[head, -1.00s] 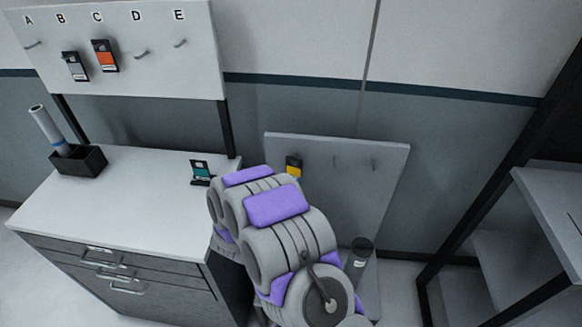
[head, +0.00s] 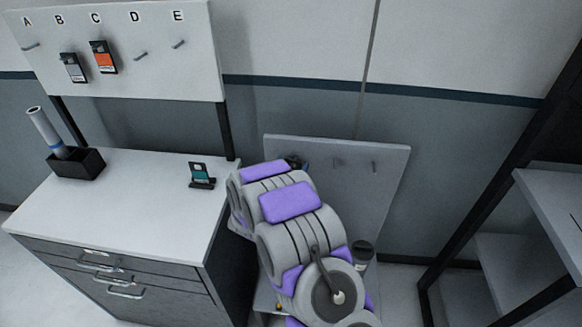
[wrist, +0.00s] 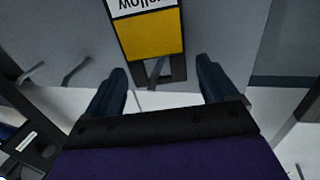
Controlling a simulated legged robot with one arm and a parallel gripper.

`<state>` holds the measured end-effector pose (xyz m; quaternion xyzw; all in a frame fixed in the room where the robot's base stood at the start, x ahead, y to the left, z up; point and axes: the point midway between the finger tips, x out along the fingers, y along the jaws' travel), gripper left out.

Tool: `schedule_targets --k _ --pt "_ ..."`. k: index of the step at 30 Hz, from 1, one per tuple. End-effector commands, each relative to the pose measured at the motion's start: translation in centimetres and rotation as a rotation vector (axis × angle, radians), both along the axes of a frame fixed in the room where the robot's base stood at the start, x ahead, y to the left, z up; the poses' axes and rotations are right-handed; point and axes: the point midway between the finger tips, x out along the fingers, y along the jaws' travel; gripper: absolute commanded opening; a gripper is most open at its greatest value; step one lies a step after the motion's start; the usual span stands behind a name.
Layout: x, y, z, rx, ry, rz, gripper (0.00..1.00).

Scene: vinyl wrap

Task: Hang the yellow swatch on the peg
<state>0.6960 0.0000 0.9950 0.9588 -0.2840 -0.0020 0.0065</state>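The yellow swatch (wrist: 155,35) is a dark card with a yellow panel and a white label reading "Yellow", upside down in the wrist view. Its slotted dark end lies between the fingertips of my gripper (wrist: 161,70). The fingers are spread, with a gap on each side of the swatch. In the head view my arm covers most of the swatch's place on the low leaning board (head: 350,205). The upper lettered board (head: 150,75) has empty pegs under A (head: 31,46), D (head: 141,55) and E (head: 178,44).
A grey swatch (head: 72,68) and an orange swatch (head: 104,57) hang on the upper board. Shelving is at right.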

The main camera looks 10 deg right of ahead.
Motion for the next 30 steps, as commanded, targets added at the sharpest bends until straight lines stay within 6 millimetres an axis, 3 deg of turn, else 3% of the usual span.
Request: schedule_targets --k 2,15,27,28,30 --pt "-0.01 0.01 -0.01 0.0 0.0 0.0 0.78" --pt "-0.01 -0.02 -0.01 0.0 0.0 0.0 0.37" --pt "-0.01 -0.02 -0.01 0.0 0.0 0.0 0.37" --pt "-0.01 -0.02 -0.01 0.0 0.0 0.0 0.68" --pt "-0.01 -0.02 -0.01 0.0 0.0 0.0 0.75"
